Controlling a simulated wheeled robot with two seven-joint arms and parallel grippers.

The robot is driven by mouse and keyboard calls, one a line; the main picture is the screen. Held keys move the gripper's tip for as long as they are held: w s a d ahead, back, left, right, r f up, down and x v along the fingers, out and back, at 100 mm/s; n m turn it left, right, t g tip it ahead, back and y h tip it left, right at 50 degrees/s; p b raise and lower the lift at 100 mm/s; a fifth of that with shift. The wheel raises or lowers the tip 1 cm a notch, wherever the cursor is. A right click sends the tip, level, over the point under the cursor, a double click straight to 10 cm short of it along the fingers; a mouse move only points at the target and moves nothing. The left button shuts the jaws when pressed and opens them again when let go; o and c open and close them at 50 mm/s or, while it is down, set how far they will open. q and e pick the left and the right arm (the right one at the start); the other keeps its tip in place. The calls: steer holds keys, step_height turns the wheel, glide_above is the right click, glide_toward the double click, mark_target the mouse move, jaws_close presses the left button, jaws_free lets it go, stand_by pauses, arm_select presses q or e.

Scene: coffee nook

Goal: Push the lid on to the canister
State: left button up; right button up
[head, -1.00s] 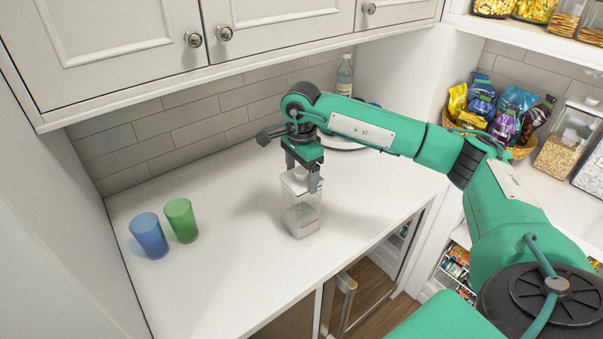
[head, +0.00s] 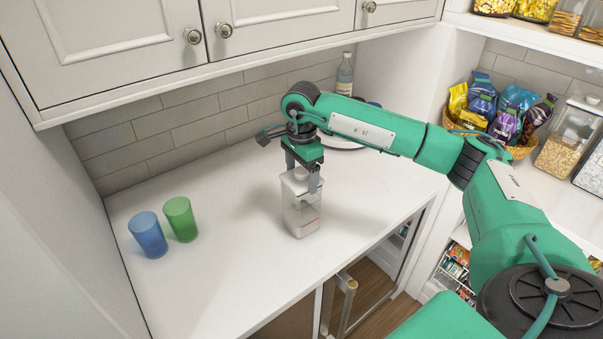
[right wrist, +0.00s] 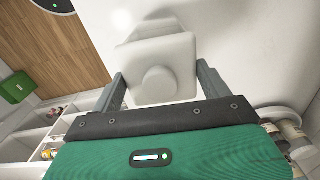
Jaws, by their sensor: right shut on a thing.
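The canister (head: 302,218) is a clear, squarish container with a little pale content low inside. It stands upright on the white counter. Its white lid (head: 296,186) has a round knob and sits at the canister's top. I cannot tell whether a gap remains between lid and rim. My right gripper (head: 302,174) points down over the canister, shut on the lid. In the right wrist view the lid (right wrist: 160,82) lies between the two fingers, and it hides most of the canister. My left gripper is not in view.
A blue cup (head: 148,236) and a green cup (head: 181,219) stand to the left on the counter (head: 225,270). A bottle (head: 345,75) and a plate stand behind my right arm. A basket of bags (head: 500,110) is at right. The counter around the canister is clear.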

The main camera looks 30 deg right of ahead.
steer(key=o, duration=1)
steer(key=shift+c, duration=0.2)
steer(key=shift+r+p, duration=1.65)
steer(key=shift+r, duration=1.85)
jaws_close()
